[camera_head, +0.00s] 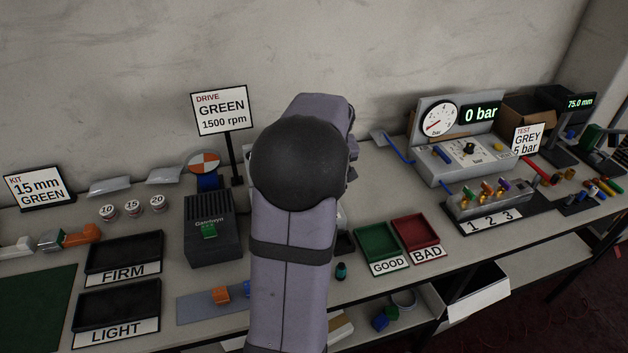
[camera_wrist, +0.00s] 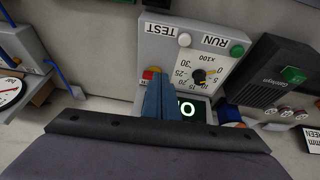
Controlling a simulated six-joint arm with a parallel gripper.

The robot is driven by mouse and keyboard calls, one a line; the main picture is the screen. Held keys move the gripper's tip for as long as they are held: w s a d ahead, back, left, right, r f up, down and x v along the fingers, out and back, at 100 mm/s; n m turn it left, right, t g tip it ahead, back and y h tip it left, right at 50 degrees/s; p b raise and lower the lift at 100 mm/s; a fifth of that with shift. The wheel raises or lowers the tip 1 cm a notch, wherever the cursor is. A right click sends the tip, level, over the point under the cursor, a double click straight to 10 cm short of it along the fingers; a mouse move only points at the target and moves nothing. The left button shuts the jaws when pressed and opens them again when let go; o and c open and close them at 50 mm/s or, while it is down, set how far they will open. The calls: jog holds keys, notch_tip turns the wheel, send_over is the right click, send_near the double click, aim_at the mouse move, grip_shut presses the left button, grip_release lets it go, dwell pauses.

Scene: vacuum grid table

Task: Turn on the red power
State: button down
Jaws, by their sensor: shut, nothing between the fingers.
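In the head view my arm hides the panel and my gripper.
The green GOOD tray (camera_head: 377,243) and red BAD tray (camera_head: 418,232) are to the right. A pressure gauge station (camera_head: 455,140) stands farther right. The wall is close behind.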

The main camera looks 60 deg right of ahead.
jog(key=shift+s+a, duration=0.2)
jog(key=shift+a, duration=0.1)
jog(key=shift+f, duration=0.1)
jog(key=p+x, duration=0.1)
jog(key=x, duration=0.4)
jog(key=p+x, duration=0.2)
jog(key=x, duration=0.3)
jog(key=shift+w+a, duration=0.15)
jog(key=shift+a, duration=0.1)
jog(key=shift+w+d+p, duration=0.75)
jog(key=shift+p, duration=0.15)
jog(key=shift+w+d+p, duration=0.5)
jog(key=shift+w+d, duration=0.15)
jog(key=shift+d, duration=0.05)
